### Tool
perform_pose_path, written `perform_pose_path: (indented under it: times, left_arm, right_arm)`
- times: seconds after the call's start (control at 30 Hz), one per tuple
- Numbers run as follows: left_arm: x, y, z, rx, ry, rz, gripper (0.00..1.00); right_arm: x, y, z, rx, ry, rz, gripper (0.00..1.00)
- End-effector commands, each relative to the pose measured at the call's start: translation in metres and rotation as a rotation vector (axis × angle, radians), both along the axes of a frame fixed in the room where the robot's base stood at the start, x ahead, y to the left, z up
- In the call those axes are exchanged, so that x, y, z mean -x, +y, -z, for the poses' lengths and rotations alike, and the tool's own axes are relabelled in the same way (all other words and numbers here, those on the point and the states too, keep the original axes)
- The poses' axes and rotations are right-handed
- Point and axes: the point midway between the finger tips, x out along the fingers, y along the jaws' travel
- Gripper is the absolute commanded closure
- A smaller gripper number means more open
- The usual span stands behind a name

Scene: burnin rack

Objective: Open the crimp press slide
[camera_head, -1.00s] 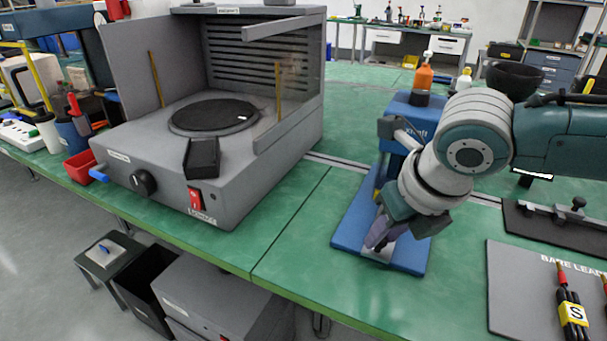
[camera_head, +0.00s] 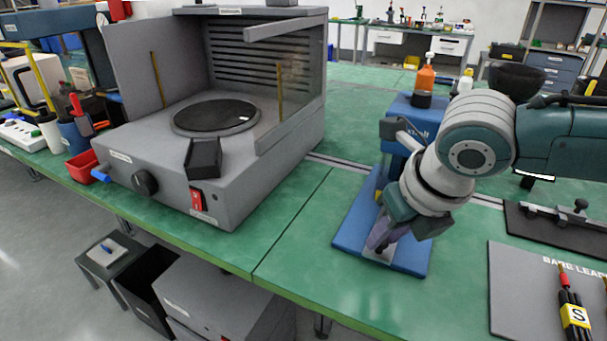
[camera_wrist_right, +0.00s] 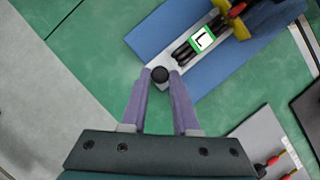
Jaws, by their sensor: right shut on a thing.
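The blue crimp press (camera_head: 405,122) stands on the green bench on its blue base plate (camera_head: 352,226), right of centre in the head view. In the right wrist view its pale slide (camera_wrist_right: 188,58) carries dark leads with a green-edged "L" tag (camera_wrist_right: 201,39). A round black knob (camera_wrist_right: 160,74) sits at the slide's near end. My right gripper (camera_head: 381,248) reaches down over the front of the base. In the wrist view its two purple fingers (camera_wrist_right: 161,80) are shut on the knob, one on each side. My arm hides part of the press. My left gripper is not in view.
A grey boxy machine (camera_head: 165,180) with a round dark plate stands to the left. An orange bottle (camera_head: 425,77) and a black bowl (camera_head: 515,78) are behind the press. A grey mat (camera_head: 520,290) with an "S" lead lies to the right. The bench between machine and press is clear.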

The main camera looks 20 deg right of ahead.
Motion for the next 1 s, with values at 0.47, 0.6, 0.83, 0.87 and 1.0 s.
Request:
perform_pose_path:
  times: [0.47, 0.6, 0.83, 0.87, 1.0]
  left_arm:
    - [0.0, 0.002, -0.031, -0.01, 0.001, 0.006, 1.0]
    - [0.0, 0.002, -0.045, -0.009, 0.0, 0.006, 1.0]
    - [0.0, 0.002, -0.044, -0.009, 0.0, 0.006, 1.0]
    - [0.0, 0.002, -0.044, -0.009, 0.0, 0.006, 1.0]
    - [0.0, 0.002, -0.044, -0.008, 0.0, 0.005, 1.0]
  right_arm:
    - [0.018, 0.021, -0.007, 0.0, 0.005, -0.003, 1.0]
    - [0.031, 0.036, -0.005, -0.002, 0.004, -0.001, 1.0]
    - [0.034, 0.041, 0.0, -0.002, 0.0, 0.001, 1.0]
    - [0.034, 0.04, 0.0, -0.002, 0.0, 0.001, 1.0]
    - [0.034, 0.04, 0.0, -0.002, -0.001, 0.001, 0.68]
